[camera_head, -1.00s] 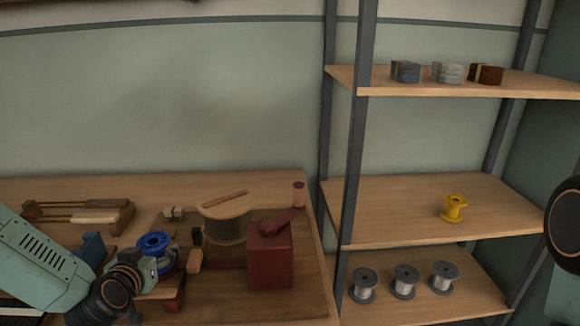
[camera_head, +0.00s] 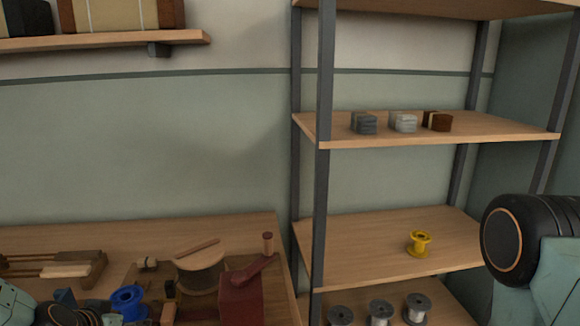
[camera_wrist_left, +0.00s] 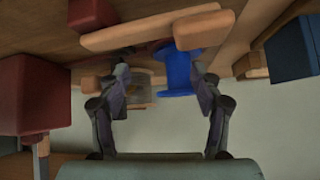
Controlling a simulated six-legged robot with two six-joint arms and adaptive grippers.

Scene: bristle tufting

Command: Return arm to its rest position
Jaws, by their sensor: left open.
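My left gripper (camera_wrist_left: 163,82) shows in the left wrist view with its two dark fingers spread apart and nothing held between them. A blue spool (camera_wrist_left: 178,72) lies beyond the fingertips, nearer the right one. In the head view my left arm (camera_head: 15,305) is only partly visible at the bottom left corner, close to the blue spool (camera_head: 128,302) on the workbench. The gripper's fingers cannot be made out there. A dark round joint of my right arm (camera_head: 508,245) shows at the right edge; the right gripper is out of view.
The workbench (camera_head: 235,228) holds a red crank box (camera_head: 240,300), a round wooden-topped drum (camera_head: 200,275) and wooden tools. A shelf rack on the right holds bristle blocks (camera_head: 403,122), a yellow spool (camera_head: 419,243) and several grey spools (camera_head: 380,313).

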